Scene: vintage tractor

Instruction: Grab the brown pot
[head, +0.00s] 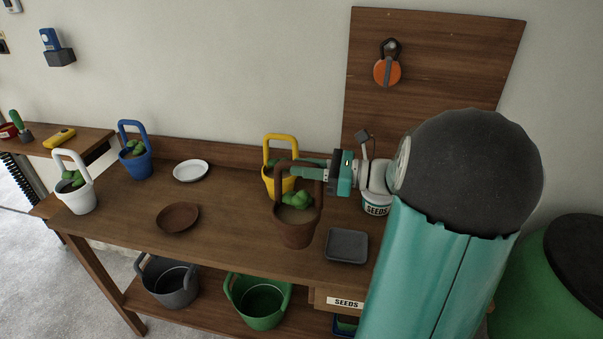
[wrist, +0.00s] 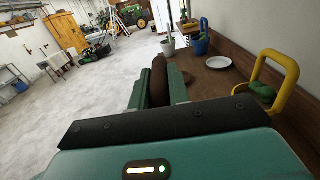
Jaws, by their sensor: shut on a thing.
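The brown pot (head: 296,233) has a tall arched handle and a green plant in it. It is at the front middle of the wooden bench in the head view; I cannot tell whether its base touches the bench top. My gripper (head: 312,172) comes in from the right and is shut on the upper part of the pot's handle. In the wrist view the brown handle (wrist: 158,82) stands between the two green fingers (wrist: 160,92). The pot's body is hidden in that view.
A yellow pot (head: 269,180) stands close behind the brown pot. A grey square tray (head: 346,246) and a seeds tub (head: 376,205) are to the right. A brown saucer (head: 177,217), white saucer (head: 191,171), blue pot (head: 137,165) and white pot (head: 77,199) are to the left.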

